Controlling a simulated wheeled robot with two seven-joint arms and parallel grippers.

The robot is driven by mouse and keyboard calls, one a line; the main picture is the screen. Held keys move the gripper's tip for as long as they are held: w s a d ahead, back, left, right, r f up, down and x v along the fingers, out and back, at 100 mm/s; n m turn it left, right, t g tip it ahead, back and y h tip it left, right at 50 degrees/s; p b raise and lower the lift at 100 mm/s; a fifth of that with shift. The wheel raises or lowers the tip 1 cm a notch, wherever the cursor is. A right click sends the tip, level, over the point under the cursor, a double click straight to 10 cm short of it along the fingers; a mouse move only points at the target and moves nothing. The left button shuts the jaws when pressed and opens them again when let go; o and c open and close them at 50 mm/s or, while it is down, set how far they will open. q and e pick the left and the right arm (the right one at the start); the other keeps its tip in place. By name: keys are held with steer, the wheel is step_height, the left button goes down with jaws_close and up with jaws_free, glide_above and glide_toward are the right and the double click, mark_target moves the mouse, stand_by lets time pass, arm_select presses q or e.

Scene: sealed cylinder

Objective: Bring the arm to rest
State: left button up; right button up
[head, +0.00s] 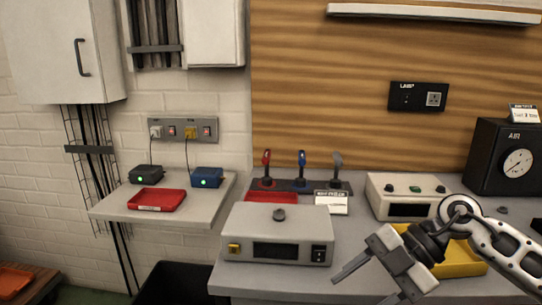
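My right gripper (364,288) comes in from the lower right. It hangs in front of the grey bench (255,289), to the right of a light-grey box device (277,236). Its two fingers point down and left and stand apart, with nothing seen between them. Its wrist and arm cover part of a yellow tray (468,262). My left gripper is not in view. No cylinder can be made out.
A white box with buttons (408,193) and a black box with an AIR dial (503,157) stand behind my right arm. A side shelf (180,215) holds a red tray (157,199).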

steer(key=s+a+r+t+y, duration=0.1)
steer(key=s+a+y, duration=0.2)
steer(key=a+y, duration=0.6)
steer(key=d+f+m+t+h, duration=0.3)
steer(key=f+m+t+h, duration=0.4)
steer(key=m, duration=0.4)
steer(key=d+f+m+t+h, duration=0.3)
steer(key=f+m+t+h, duration=0.25)
steer(key=m+t, duration=0.4)
steer(key=s+d+f+m+g+h, duration=0.2)
steer(key=s+f+g, duration=0.4)
steer(key=s+f, duration=0.4)
step_height(320, 180, down, 2)
steer(key=shift+s+d+f+m+h, duration=0.25)
steer(key=shift+m+h, duration=0.2)
steer(key=shift+h, duration=0.2)
